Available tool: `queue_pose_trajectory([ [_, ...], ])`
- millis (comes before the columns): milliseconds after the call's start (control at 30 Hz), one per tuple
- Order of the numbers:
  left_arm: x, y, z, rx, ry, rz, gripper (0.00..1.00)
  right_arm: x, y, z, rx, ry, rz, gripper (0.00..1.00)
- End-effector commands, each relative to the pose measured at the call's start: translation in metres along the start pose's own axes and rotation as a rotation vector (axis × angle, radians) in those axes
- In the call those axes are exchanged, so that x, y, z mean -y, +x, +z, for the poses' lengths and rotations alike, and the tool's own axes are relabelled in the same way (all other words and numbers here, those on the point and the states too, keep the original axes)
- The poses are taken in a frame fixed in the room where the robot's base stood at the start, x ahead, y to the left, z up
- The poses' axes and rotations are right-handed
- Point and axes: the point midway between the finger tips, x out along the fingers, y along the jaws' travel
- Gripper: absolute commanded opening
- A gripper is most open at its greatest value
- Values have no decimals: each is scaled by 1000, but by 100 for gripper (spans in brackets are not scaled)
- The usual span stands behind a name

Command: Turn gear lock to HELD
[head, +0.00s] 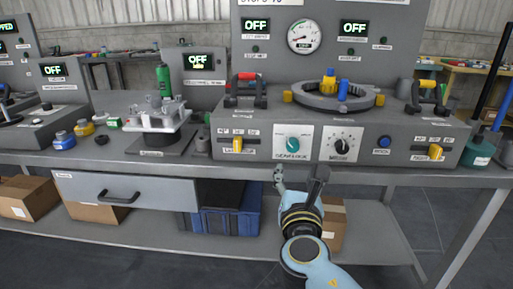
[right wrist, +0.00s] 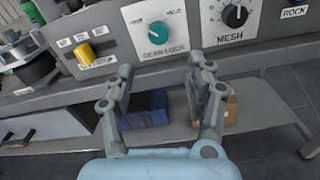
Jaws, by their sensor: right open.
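The gear lock knob (head: 292,144) is a teal dial on a white plate in the front face of the grey console. In the right wrist view the same gear lock knob (right wrist: 158,33) shows above a GEAR LOCK label, with a small white mark on it; the position words are too small to read. My right gripper (head: 298,175) is open and empty, below and in front of the knob. In the right wrist view the right gripper's fingers (right wrist: 162,78) stand apart, with the knob beyond and above their tips, not touched. My left gripper is not in view.
The black MESH knob (head: 341,146) sits right of the teal knob; a yellow slider (head: 237,145) sits left. A blue ROCK button (head: 384,142) is farther right. A ring fixture (head: 333,95) stands on top. Below are a drawer (head: 125,189) and a blue crate (head: 232,207) on the shelf.

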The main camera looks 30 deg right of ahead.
Motion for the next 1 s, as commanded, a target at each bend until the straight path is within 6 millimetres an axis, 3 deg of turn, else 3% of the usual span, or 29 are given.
queue_pose_trajectory([
  [33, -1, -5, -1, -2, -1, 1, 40, -6, 3, 9, 5, 15, -1, 55],
  [167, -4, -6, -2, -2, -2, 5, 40, -8, 16, 10, 8, 17, 2, 55],
  [600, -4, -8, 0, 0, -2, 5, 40, -7, 96, 7, 4, 18, 1, 55],
  [800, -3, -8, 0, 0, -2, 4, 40, -7, 110, 7, 2, 19, 1, 55],
  [1000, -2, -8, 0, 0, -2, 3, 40, -7, 111, 7, 2, 20, 0, 55],
])
